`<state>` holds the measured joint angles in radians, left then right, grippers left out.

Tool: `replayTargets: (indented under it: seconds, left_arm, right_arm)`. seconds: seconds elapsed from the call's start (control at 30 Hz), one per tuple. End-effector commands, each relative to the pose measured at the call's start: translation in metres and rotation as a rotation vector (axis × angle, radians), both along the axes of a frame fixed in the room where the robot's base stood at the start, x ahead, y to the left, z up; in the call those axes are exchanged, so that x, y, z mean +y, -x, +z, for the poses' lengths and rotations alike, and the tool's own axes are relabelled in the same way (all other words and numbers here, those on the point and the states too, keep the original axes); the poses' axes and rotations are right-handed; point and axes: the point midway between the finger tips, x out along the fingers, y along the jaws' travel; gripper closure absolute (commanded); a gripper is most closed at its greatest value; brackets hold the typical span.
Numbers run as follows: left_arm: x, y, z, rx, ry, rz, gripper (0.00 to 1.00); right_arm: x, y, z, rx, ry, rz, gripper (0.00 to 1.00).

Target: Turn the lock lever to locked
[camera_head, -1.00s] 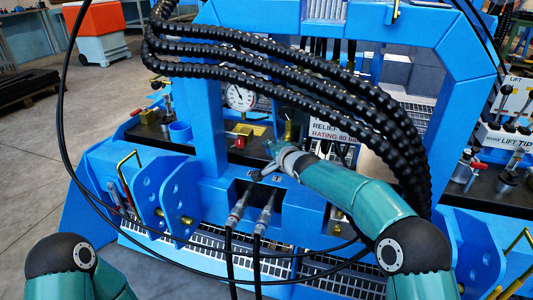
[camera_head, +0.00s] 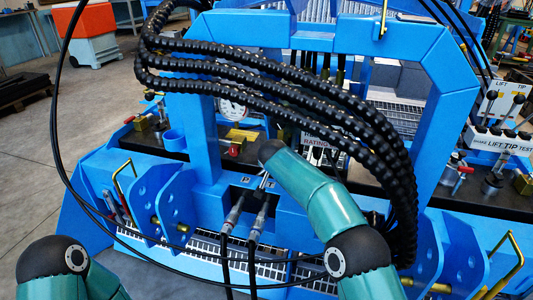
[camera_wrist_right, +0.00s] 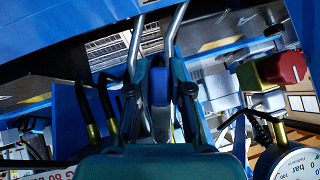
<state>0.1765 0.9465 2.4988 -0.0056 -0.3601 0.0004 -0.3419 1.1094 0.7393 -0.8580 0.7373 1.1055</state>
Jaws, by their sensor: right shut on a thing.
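The blue grip of what looks like the lock lever (camera_wrist_right: 152,82) stands between the fingers of my right gripper (camera_wrist_right: 157,100) in the right wrist view. The gripper is shut on it. Two grey metal rods run up the picture from beside the fingers. In the head view my right wrist is low over the blue frame above the two hose couplings (camera_head: 233,215), and hides most of the gripper and the lever. Whether the lever is at locked cannot be told. My left gripper is outside the picture; only part of the left arm shows.
Thick black hoses (camera_head: 255,85) arch across the blue frame (camera_head: 207,140) above my right arm. A pressure gauge (camera_wrist_right: 292,164) and a red knob (camera_wrist_right: 287,68) are close on the right in the wrist view. Thin black cables loop on the left.

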Motion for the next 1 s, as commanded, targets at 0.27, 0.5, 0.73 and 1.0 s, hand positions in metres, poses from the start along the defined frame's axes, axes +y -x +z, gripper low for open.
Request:
replayTargets:
  seconds: [0.27, 0.5, 0.73, 1.0]
  left_arm:
    - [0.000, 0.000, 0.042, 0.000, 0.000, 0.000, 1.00]
    - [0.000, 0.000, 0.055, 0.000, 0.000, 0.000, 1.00]
    - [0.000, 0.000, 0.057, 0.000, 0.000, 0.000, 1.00]
    - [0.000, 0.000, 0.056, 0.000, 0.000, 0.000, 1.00]
  right_arm:
    - [-0.006, 0.003, 0.004, 0.058, 0.175, 0.003, 1.00]
    - [-0.009, 0.004, 0.002, 0.079, 0.246, 0.004, 1.00]
    - [-0.010, 0.004, 0.000, 0.084, 0.262, 0.004, 1.00]
    - [-0.009, 0.004, -0.001, 0.084, 0.261, 0.004, 0.79]
